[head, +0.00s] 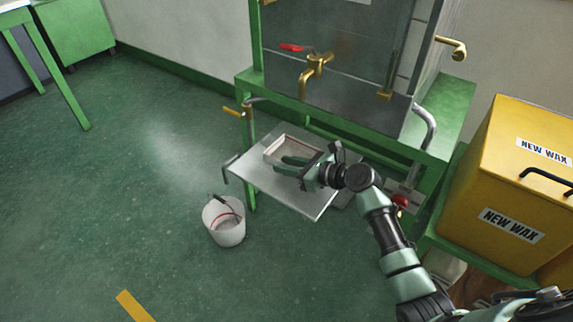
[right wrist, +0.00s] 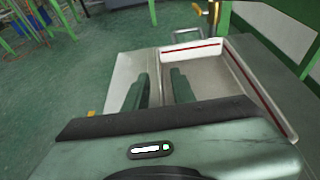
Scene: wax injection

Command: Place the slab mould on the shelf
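The slab mould (head: 295,139) is a shallow, pale rectangular tray with a red line along its inner walls. It rests flat on the metal shelf (head: 310,207) below the brass tap. It also shows in the right wrist view (right wrist: 245,68). My right gripper (head: 283,164) is low over the near side of the mould. The fingertips' lower ends are partly hidden. My left gripper is not in view.
A brass tap with a red handle (head: 292,47) is on the tank above the shelf. A white bucket (head: 224,226) stands on the floor at the lower left. Yellow wax bins (head: 500,200) stand at the right.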

